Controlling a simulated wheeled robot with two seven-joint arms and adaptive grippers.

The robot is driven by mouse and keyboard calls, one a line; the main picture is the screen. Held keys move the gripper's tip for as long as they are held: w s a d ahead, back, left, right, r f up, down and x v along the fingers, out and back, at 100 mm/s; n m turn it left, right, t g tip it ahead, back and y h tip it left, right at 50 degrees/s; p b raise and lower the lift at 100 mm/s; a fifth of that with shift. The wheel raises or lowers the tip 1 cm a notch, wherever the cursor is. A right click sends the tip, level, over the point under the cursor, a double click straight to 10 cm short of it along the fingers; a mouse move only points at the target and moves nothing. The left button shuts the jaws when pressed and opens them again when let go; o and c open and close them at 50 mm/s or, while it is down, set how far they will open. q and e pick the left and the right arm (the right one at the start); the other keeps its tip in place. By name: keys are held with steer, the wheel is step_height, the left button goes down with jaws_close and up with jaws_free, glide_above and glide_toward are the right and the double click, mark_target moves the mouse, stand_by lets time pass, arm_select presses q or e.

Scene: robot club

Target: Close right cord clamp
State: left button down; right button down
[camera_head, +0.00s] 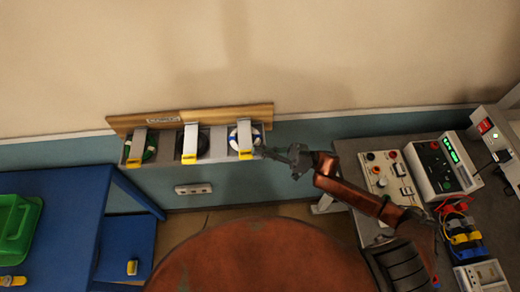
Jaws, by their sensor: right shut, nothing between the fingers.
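A wooden board with a label (163,119) is on the wall, with a grey rack below it holding three cord coils. The right cord clamp (244,134) is a grey strap with a yellow tip, hanging down in front of a white and blue coil (256,136). The middle clamp (190,139) and left clamp (138,143) look alike, over a dark coil and a green coil. I cannot tell whether the right clamp is latched. My right gripper (272,153) is shut and empty, just right of the right clamp's yellow tip, with a small gap.
A grey bench on the right carries a power supply (446,165) and a panel with knobs (390,176). A blue table (70,215) with a green bin (17,228) stands on the left. A wall socket (193,189) sits below the rack. My reddish round body fills the bottom middle.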

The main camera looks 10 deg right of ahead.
steer(key=shift+f, duration=0.35)
steer(key=s+d, duration=0.3)
steer(key=d, duration=1)
steer(key=shift+a+r, duration=0.1)
